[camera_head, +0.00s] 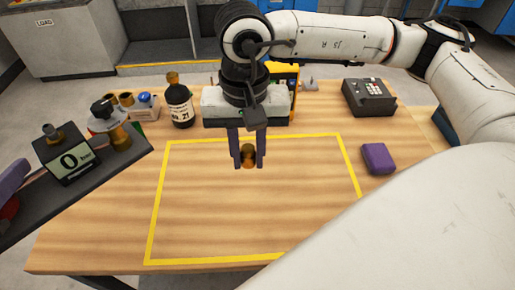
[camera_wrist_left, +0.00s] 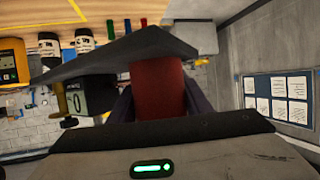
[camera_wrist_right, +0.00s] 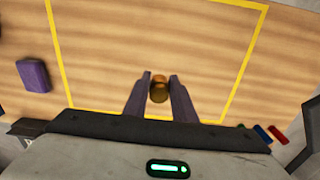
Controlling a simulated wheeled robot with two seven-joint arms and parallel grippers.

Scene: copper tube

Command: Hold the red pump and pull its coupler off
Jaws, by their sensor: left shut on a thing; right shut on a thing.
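The red pump (camera_wrist_left: 158,88) is between the purple fingers of my left gripper (camera_wrist_left: 157,100) in the left wrist view. In the head view only a bit of its red body (camera_head: 9,209) shows at the left edge. A dark slab beside it carries a box reading 0 (camera_head: 70,160) and brass fittings (camera_head: 117,132). My right gripper (camera_head: 248,158) is shut on a small brass coupler (camera_head: 248,156), held over the table and well apart from the pump. The coupler also shows in the right wrist view (camera_wrist_right: 159,90).
The wooden table (camera_head: 110,235) has a yellow outline (camera_head: 152,215) with clear room inside. A dark bottle (camera_head: 180,108) and a small box (camera_head: 146,108) stand at the back. A purple block (camera_head: 378,158) and a dark keypad device (camera_head: 368,97) lie at the right.

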